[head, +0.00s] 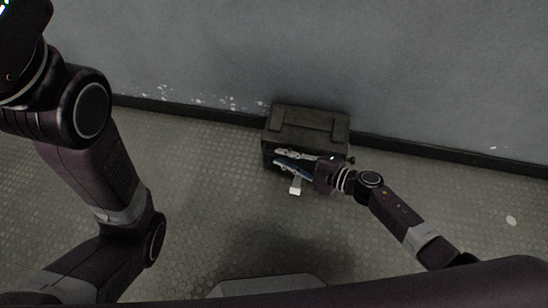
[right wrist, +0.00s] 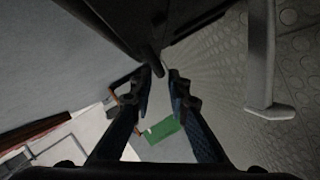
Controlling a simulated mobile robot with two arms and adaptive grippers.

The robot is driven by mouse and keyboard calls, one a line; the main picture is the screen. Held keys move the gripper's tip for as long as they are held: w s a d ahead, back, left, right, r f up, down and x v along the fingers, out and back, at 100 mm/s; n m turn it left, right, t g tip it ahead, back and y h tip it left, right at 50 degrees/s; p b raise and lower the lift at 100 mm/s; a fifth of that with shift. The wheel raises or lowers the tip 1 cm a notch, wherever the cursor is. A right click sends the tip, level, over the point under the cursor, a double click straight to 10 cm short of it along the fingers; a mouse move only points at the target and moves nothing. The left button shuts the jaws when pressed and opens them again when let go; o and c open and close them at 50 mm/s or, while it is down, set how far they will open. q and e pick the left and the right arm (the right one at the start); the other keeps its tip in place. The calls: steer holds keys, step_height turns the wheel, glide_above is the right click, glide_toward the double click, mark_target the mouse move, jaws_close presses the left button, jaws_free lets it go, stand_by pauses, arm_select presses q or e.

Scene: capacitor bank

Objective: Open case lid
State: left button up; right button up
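The dark case (head: 308,122) sits on the floor against the wall, and its lid looks closed in the head view. My right gripper (head: 278,159) is at the front of the case, just below the lid edge. In the right wrist view the gripper (right wrist: 160,74) has its two blue-black fingers a little apart. A dark rounded piece of the case (right wrist: 152,56) reaches down to the gap between the tips; I cannot tell whether they touch it. A pale grey bar with a flat foot (right wrist: 262,75) hangs beside them. My left gripper is out of view.
The grey wall (head: 400,70) with its dark baseboard (head: 440,150) runs behind the case. The textured floor (head: 215,190) is clear in front and to both sides. A green patch (right wrist: 163,129) shows far off in the right wrist view.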

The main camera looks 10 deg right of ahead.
mark_target(278, 156)
steer(key=shift+b+x, duration=0.65)
steer(key=shift+x, duration=1.15)
jaws_close()
